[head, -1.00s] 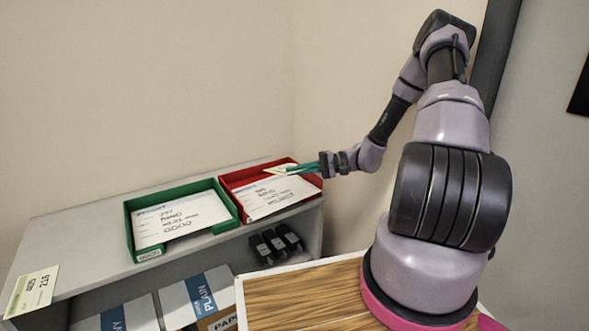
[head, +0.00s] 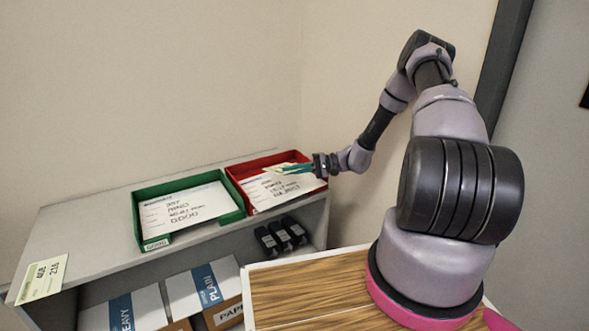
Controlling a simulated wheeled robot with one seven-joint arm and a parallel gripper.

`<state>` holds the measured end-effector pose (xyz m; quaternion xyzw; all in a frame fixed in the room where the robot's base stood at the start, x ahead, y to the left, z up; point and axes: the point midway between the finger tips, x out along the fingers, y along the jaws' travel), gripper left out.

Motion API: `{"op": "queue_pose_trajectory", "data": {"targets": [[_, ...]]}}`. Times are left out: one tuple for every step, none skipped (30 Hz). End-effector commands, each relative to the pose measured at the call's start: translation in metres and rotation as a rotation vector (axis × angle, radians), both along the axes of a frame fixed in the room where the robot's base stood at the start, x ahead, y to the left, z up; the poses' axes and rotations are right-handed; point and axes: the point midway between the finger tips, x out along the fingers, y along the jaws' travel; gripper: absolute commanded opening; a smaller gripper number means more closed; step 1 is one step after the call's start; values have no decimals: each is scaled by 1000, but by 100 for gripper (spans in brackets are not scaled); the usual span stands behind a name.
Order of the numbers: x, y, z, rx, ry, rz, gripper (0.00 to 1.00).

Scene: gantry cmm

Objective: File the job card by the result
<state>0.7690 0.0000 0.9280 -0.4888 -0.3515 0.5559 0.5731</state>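My gripper (head: 288,168) reaches in from the right over the back of the red tray. Its teal fingers appear shut on a small pale card (head: 279,168), taken as the job card. The fingers hide part of it, and I cannot tell whether it touches the tray.
A pale card or label (head: 42,278) with numbers lies at the shelf top's (head: 95,235) left front edge. Below are paper boxes (head: 205,292) and several dark items (head: 282,235). A wood-topped surface (head: 305,290) stands in front.

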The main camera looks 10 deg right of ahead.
Motion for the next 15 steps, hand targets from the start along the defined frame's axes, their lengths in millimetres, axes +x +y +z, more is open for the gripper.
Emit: {"op": "queue_pose_trajectory", "data": {"targets": [[3,1,-5,1,1,0,0],[4,1,-8,1,1,0,0],[6,2,-11,1,1,0,0],[8,2,-13,1,0,0,0],[10,3,-16,1,0,0,0],[11,4,-19,1,1,0,0],[13,5,-22,1,1,0,0],[14,5,-24,1,0,0,0],[16,6,-28,1,0,0,0],[18,6,-30,1,1,1,0],[19,7,-32,1,1,1,0],[21,7,-35,1,0,1,0],[22,8,-37,1,0,1,0],[23,8,-39,1,1,1,0],[25,8,-41,1,1,1,0]]}}
